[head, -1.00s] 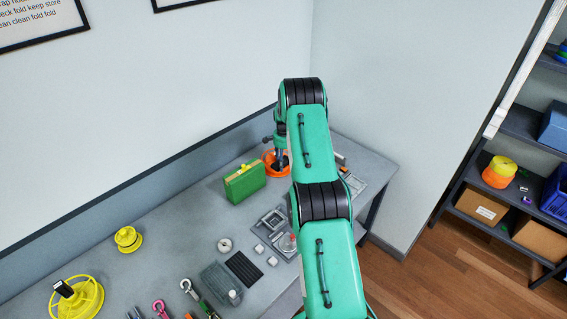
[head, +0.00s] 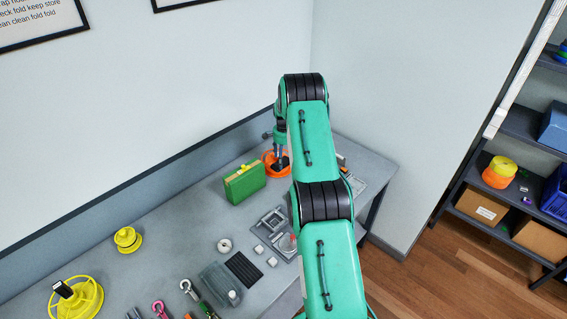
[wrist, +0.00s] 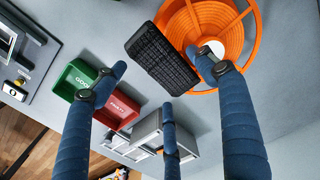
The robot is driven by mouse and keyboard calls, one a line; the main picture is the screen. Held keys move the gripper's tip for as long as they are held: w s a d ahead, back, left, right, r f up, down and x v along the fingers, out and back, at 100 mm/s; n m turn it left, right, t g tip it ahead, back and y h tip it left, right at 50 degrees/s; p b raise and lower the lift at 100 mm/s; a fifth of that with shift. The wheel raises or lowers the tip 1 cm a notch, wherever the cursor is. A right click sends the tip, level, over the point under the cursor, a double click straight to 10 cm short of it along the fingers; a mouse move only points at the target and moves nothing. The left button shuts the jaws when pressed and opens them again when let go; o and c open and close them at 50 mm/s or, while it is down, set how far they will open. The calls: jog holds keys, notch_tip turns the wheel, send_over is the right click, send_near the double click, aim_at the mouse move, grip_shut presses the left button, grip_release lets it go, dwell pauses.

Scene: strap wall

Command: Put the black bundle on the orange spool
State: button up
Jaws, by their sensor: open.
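The orange spool (head: 268,157) stands at the far end of the bench, partly hidden by my arm. In the wrist view the orange spool (wrist: 237,48) shows its spoked rim and wound middle. The black bundle (wrist: 160,58), a ribbed flat block, lies tilted at the spool's left edge and overlaps its rim in the picture. I cannot tell whether it rests on the rim or beside it. My gripper (wrist: 160,78) is open, its blue fingers spread around the bundle with gaps visible. In the head view my gripper (head: 281,160) is over the spool.
A green case (head: 244,184) stands left of the spool. A yellow spool (head: 127,239) and a larger yellow reel (head: 78,299) are farther left. The wrist view shows a green bin (wrist: 76,78) and a red bin (wrist: 117,108). Bench between case and yellow spool is clear.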

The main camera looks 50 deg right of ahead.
notch_tip(320, 180, up, 10)
jog(key=shift+f+b, duration=0.25)
jog(key=shift+b, duration=0.1)
dwell(0.6)
